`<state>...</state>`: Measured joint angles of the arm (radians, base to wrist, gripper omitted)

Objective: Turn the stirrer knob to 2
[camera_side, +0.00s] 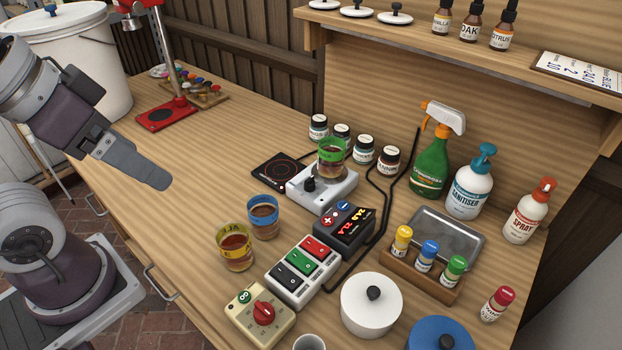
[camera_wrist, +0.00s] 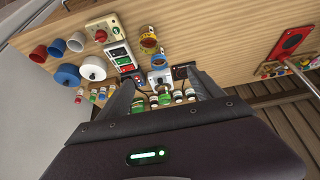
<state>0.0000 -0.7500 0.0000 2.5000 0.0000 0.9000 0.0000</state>
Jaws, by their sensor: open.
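The stirrer (camera_side: 328,193) is a white box on the wooden bench with a black knob (camera_side: 310,184) on its near left part. A green-banded glass (camera_side: 331,158) stands on the stirrer. The knob's setting is too small to read. My gripper (camera_side: 160,181) is to the left of the stirrer in the side view, raised above the bench and apart from everything. In the wrist view my gripper (camera_wrist: 163,92) has its fingers spread and empty, with the stirrer (camera_wrist: 160,77) showing beyond, between them.
A cream box with a red knob (camera_side: 264,312) stands at the front, beside a switch block (camera_side: 302,272) and a dark display box (camera_side: 344,231). A yellow-banded glass (camera_side: 235,247) and blue-banded glass (camera_side: 263,217) stand left of the display. Small jars crowd behind the stirrer.

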